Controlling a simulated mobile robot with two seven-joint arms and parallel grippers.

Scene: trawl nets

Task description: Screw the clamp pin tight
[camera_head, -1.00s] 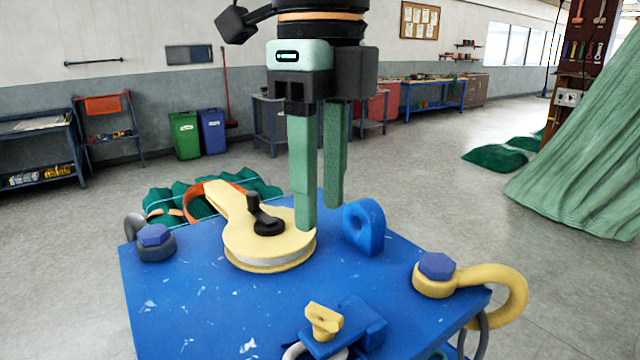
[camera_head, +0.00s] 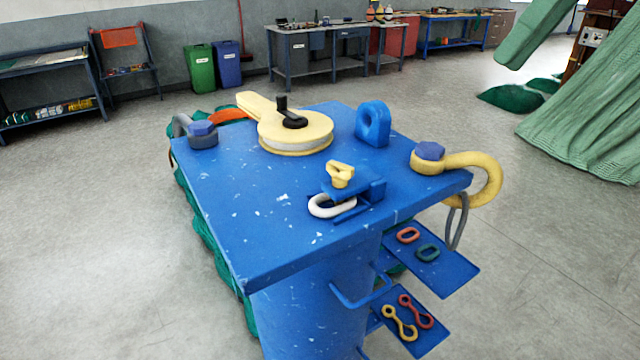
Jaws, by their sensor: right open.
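The clamp pin, with a yellow winged head (camera_head: 340,174), stands upright in a small blue clamp (camera_head: 362,190) on the blue bench top (camera_head: 245,215). A pale oval link (camera_head: 330,206) lies at the clamp's near left side; I cannot tell how tightly it is gripped. My left gripper is not in view.
Two side shelves (camera_head: 455,270) hold links. The space above the clamp is clear.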

